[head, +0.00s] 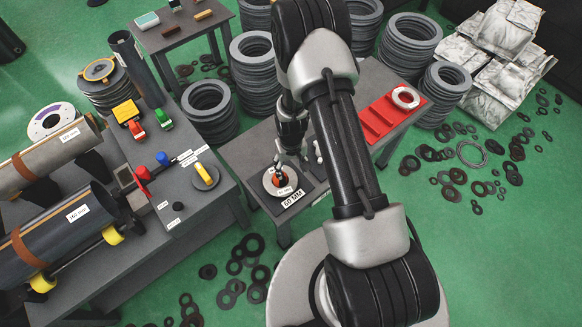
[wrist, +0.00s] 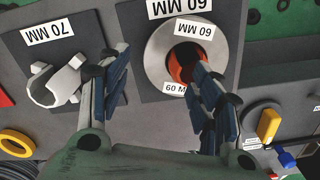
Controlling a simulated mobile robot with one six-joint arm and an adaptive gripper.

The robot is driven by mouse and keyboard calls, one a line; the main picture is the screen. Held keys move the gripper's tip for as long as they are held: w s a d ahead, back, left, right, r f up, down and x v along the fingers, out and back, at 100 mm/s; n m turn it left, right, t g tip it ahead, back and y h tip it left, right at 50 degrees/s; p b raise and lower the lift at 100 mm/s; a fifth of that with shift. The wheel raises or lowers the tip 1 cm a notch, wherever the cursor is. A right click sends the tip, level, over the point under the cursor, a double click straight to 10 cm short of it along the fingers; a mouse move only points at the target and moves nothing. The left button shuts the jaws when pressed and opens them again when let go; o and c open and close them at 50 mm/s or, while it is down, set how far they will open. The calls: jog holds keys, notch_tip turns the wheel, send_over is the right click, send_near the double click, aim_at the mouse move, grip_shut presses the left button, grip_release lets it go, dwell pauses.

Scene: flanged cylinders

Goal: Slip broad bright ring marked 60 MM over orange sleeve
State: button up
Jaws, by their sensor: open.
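The broad bright ring (wrist: 226,55) is silver with 60 MM labels on its face. It surrounds the orange sleeve (wrist: 184,68) and appears to lie flat on the dark 60 MM plate (wrist: 140,18). The ring also shows in the head view (head: 270,187), with the orange sleeve (head: 280,180) inside it. My gripper (wrist: 158,66) is open above them. In the wrist view its right finger overlaps the sleeve and the ring's lower right, and its left finger is off the ring's left side. I cannot tell whether the right finger touches either.
A white flanged piece (wrist: 56,84) stands on the neighbouring 70 MM plate, close to the left finger. A red rack (head: 378,118) with a pale ring (head: 406,97) is at the table's right. A side bench (head: 185,180) stands left. Ring stacks (head: 208,108) and loose floor rings surround the table.

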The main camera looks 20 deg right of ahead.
aim_at(291, 177)
notch_tip(291, 177, up, 11)
dwell(0.3)
jog(key=shift+r, duration=0.1)
dwell(0.4)
